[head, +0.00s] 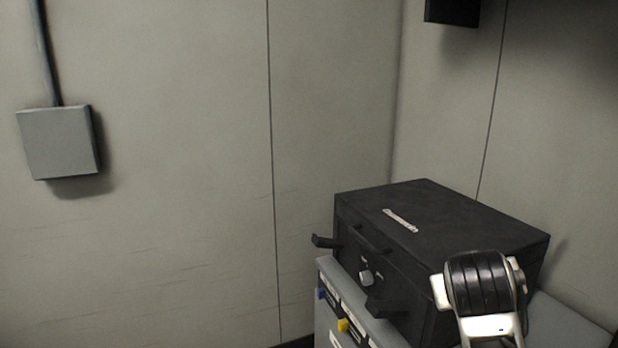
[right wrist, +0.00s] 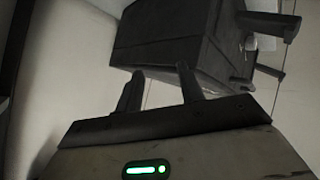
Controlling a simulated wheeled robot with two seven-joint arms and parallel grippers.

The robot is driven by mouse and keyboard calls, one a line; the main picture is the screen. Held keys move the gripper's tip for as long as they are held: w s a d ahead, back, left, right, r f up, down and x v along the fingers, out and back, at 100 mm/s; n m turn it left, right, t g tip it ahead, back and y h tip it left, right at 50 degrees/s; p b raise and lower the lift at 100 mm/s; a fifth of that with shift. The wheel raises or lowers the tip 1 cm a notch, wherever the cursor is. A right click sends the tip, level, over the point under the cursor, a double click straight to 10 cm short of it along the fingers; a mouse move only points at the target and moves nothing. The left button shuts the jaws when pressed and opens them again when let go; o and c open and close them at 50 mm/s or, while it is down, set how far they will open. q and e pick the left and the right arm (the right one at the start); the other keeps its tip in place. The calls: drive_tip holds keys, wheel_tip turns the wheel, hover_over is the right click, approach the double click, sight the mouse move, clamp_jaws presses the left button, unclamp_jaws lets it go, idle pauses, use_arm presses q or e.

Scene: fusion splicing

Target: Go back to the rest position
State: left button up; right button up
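My right gripper (right wrist: 160,72) shows in the right wrist view, its two dark fingers standing apart with nothing between them. The black case (right wrist: 178,42) is beyond the fingertips, tilted in that view; I cannot tell how far off. In the head view, a black and white part of my right arm is at the lower right, in front of the case (head: 440,220) and hiding part of its front and right side. The right gripper does not show there. My left gripper is in neither view.
The black case stands closed on a grey cabinet (head: 570,322) in the room's corner. Dark handles (head: 326,241) stick out from its front. Blue and yellow tabs (head: 343,325) show below. A grey wall box (head: 58,142) hangs at left. A dark object (head: 452,10) is at the top.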

drive_tip(key=s+a+f+n+g+y, duration=0.2)
drive_tip(key=s+f+g+y, duration=0.1)
drive_tip(key=s+f, duration=1.05)
drive_tip(key=s+a+f+g+y, duration=0.1)
drive_tip(key=s+a+f+y, duration=0.1)
drive_tip(key=s+f, duration=0.35)
drive_tip(key=s+a+f+g+y, duration=0.1)
drive_tip(key=s+a+f, duration=0.15)
drive_tip(key=s, duration=0.55)
drive_tip(key=w+a+f+n+t+y, duration=0.1)
drive_tip(key=w+a+f+t+y, duration=0.2)
drive_tip(key=w+a+f+t, duration=0.2)
wheel_tip(320, 180, down, 2)
drive_tip(key=shift+w+f+t, duration=0.1)
drive_tip(key=shift+w+t, duration=0.6)
